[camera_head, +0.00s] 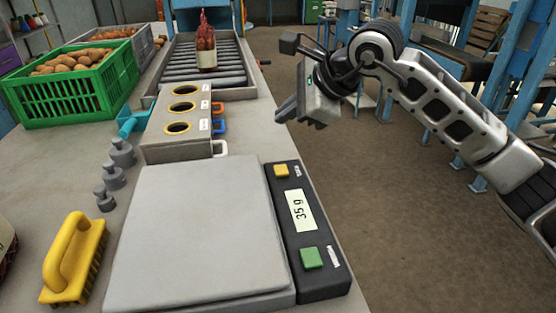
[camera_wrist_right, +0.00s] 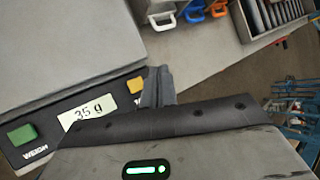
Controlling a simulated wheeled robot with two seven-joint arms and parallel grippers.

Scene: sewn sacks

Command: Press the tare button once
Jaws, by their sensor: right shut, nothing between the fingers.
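The scale has a wide grey plate (camera_head: 195,235) with nothing on it and a dark control panel (camera_head: 322,277) along its right side. The panel carries a yellow button (camera_head: 281,171) at the far end, a display (camera_head: 300,210) reading 35 g, and a green button (camera_head: 311,258) at the near end. In the right wrist view the green button (camera_wrist_right: 22,134) is marked WEIGH; the yellow button's label is too small to read. My right gripper (camera_head: 287,109) is shut and empty, in the air beyond the yellow button. Its fingers (camera_wrist_right: 157,86) appear beside the yellow button (camera_wrist_right: 136,84) in the wrist view.
A block with several yellow-rimmed holes (camera_head: 160,149) stands behind the scale. Grey weights (camera_head: 112,176) and a yellow brush (camera_head: 75,262) are at left. A green crate of potatoes (camera_head: 72,92) and a roller track with a red sack (camera_head: 206,50) are farther back.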

